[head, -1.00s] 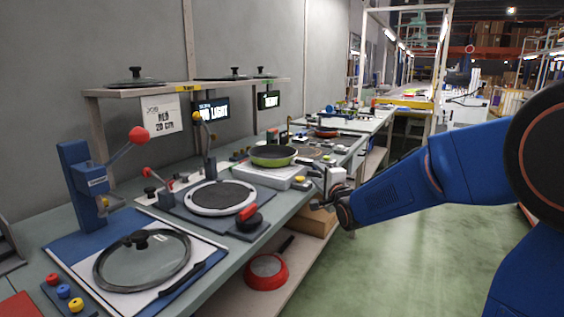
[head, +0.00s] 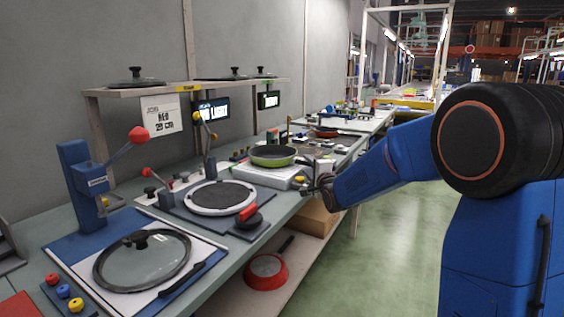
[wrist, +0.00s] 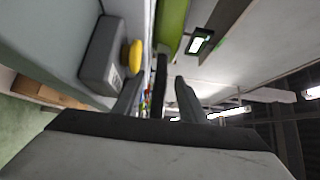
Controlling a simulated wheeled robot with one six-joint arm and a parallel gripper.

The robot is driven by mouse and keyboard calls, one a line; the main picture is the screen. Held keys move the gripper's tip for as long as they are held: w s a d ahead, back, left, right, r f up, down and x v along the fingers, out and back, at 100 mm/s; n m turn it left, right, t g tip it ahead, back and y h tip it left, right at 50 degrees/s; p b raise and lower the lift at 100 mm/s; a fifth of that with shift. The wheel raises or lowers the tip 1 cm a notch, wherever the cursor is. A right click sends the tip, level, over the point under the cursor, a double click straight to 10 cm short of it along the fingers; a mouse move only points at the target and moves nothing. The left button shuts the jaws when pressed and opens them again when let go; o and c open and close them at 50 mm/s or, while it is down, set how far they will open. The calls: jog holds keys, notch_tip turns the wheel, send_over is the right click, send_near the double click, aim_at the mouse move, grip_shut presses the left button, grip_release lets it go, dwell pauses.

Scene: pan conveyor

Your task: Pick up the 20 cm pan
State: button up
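A green pan with a dark inside (head: 273,155) sits on the white scale-like box on the bench; its side also shows in the wrist view (wrist: 172,22). A dark bar, apparently its handle (wrist: 161,75), lies between my fingers in the wrist view. My gripper (head: 316,186) is open at the bench's front edge, close to that pan's handle side, and not closed on anything. A red pan (head: 266,272) with a dark handle lies on the lower shelf. Another red pan (head: 327,132) sits farther along the bench. No size marking is readable on the pans.
A job card (head: 163,116) appears to read "RED 20 cm". A glass lid (head: 141,262) lies on the near mat. A grey box with yellow button (wrist: 133,56) is close beside my fingers.

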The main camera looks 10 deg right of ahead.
jog(key=shift+w, duration=0.15)
jog(key=shift+c, duration=0.4)
jog(key=shift+r, duration=0.1)
grip_shut()
